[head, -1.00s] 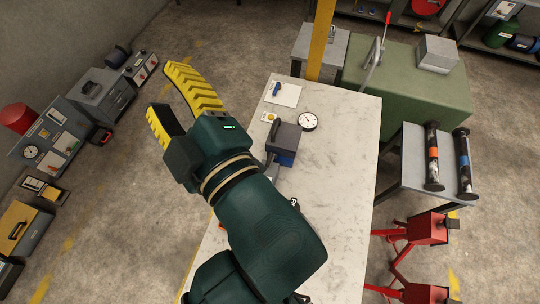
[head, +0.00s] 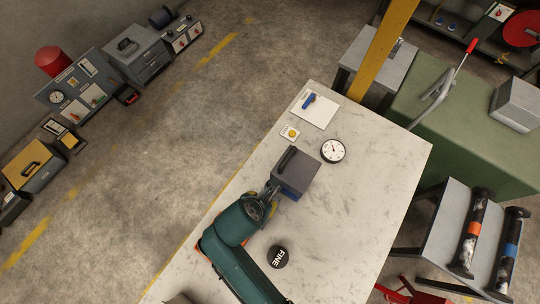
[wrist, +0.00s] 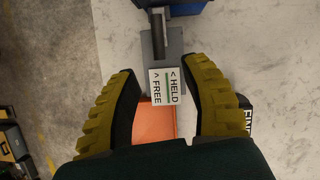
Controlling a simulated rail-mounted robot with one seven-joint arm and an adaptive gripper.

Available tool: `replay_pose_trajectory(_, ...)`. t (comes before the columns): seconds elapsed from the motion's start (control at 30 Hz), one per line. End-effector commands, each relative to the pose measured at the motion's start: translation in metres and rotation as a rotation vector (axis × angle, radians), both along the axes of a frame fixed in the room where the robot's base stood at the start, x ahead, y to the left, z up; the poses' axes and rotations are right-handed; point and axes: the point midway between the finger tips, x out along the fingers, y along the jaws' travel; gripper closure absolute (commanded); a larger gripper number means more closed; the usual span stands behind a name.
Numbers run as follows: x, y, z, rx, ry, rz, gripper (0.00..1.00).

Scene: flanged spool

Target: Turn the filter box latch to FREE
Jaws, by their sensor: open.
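The filter box (head: 297,173), dark grey and blue with a dark handle on top, stands on the pale marble-like table. Its blue side also shows at the top edge of the wrist view (wrist: 190,8). In the wrist view, a dark latch bar (wrist: 158,48) lies on a grey plate, pointing up the picture. Below it is a white label (wrist: 167,86) reading HELD and FREE with arrows. My gripper (wrist: 160,66) is open, its yellow ridged fingers on either side of the label, with nothing between them gripped. In the head view my arm hides most of the gripper.
An orange patch (wrist: 160,121) lies below the label. A black disc marked FINE (head: 278,257) is close to my arm. A round dial (head: 333,150), a yellow-button card (head: 290,133) and a white sheet (head: 316,110) lie beyond the box. The table's right side is clear.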

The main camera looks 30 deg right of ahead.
Motion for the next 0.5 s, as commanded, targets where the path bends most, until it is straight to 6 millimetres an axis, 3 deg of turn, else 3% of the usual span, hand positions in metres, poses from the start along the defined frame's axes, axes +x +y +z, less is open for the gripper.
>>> replay_pose_trajectory(0.3,0.016,-0.025,-0.073,0.0,0.001,-0.004,0.54)
replay_pose_trajectory(0.5,0.025,-0.037,-0.108,0.001,-0.001,-0.003,0.54)
